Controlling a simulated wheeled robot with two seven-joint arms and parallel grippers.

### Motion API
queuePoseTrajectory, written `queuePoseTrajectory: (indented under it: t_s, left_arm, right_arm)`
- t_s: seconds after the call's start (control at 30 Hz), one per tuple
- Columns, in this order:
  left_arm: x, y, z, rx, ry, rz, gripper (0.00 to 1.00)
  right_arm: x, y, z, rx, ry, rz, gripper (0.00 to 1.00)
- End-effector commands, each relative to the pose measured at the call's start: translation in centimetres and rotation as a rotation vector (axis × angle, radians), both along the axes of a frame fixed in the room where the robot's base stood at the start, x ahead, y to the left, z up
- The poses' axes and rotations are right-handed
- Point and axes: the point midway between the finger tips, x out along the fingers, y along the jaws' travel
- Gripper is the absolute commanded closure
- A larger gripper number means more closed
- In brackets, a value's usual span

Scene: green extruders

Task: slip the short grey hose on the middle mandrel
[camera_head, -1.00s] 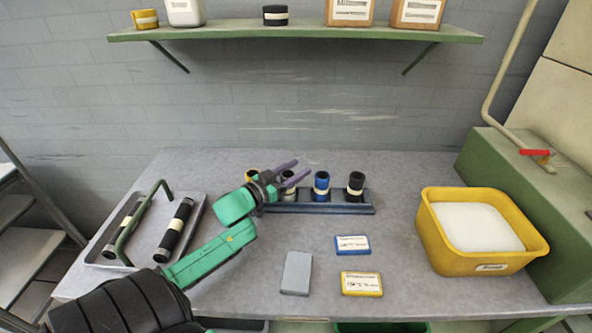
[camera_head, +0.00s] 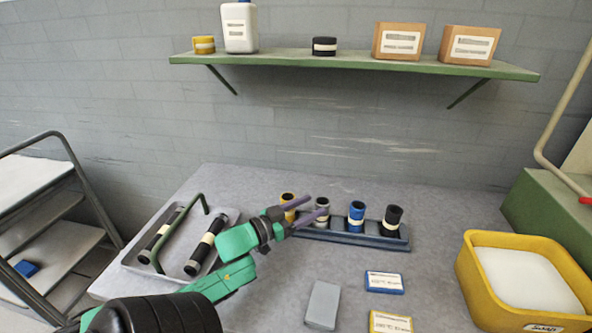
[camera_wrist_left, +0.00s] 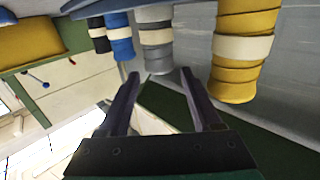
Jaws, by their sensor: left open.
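The short grey hose (camera_head: 322,203) with a cream band stands upright in the dark blue rack (camera_head: 350,239), between a yellow hose (camera_head: 287,200) and a blue hose (camera_head: 356,211). My left gripper (camera_head: 316,205) is open and empty, its purple fingers at the left end of the rack, one partly covering the grey hose. In the left wrist view, the grey hose (camera_wrist_left: 156,38) lies beyond and between the open fingertips (camera_wrist_left: 160,76), apart from them. The yellow hose (camera_wrist_left: 245,50) is to its right there. I see no clear mandrel. My right gripper is out of view.
A black hose (camera_head: 393,217) ends the row. A grey tray (camera_head: 233,213) with two banded black cylinders and a green handle is at left. A grey block (camera_head: 322,304), blue box (camera_head: 384,282), yellow box (camera_head: 390,322) and yellow bin (camera_head: 480,290) lie in front and right.

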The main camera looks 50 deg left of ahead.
Motion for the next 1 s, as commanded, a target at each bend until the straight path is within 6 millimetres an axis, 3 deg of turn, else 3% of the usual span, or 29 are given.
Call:
queuePoseTrajectory:
  t_s: [0.13, 0.3, 0.87, 1.0]
  left_arm:
    - [-2.6, 0.4, -0.2, -0.002, 0.004, 0.002, 0.34]
    - [-4.1, 0.6, -0.1, -0.002, 0.001, 0.001, 0.34]
    - [-4.2, 0.6, 0.0, -0.001, 0.000, 0.000, 0.34]
    - [-4.2, 0.6, 1.3, -0.001, 0.000, 0.000, 0.34]
  right_arm:
    - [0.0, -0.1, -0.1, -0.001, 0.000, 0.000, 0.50]
    - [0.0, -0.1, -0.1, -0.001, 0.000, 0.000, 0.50]
    - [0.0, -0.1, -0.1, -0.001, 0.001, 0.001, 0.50]
    - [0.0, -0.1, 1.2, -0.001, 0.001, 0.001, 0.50]
